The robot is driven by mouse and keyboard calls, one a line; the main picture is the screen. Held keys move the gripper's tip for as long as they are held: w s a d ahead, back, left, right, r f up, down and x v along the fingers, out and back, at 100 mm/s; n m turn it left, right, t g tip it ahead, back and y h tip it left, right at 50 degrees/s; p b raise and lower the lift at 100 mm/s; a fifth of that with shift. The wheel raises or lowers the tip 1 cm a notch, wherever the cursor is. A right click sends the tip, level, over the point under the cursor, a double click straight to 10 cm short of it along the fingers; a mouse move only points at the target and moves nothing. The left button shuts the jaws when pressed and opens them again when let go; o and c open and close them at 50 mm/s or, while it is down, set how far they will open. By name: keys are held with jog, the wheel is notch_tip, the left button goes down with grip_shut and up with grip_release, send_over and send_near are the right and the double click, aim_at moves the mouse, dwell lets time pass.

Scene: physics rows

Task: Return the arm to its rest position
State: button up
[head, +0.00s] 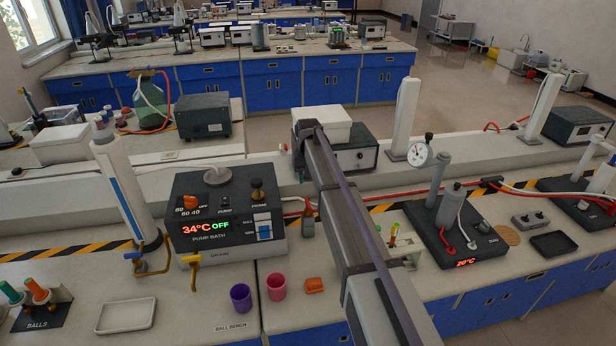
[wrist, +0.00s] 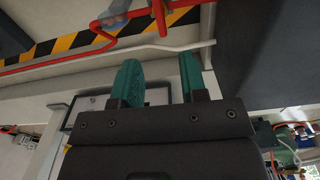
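My arm (head: 345,225) reaches from the bottom edge of the head view up over the bench to a bend near the white box at the back. My gripper (wrist: 159,70) shows in the wrist view with two teal fingers well apart and nothing between them. In the wrist view a red pipe (wrist: 125,38) and a yellow-and-black striped strip (wrist: 75,45) lie beyond the fingertips, with a gap in between.
A pump bath (head: 228,215) reading 34°C OFF stands left of my arm. A purple cup (head: 241,297), a pink cup (head: 276,287) and an orange piece (head: 314,285) sit at the front. A white tray (head: 126,316) lies front left.

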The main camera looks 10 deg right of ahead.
jog(key=shift+f, duration=0.1)
jog(key=s+f+b, duration=0.2)
jog(key=s, duration=3.6)
jog(key=shift+f+b, duration=0.3)
jog(key=shift+b, duration=0.05)
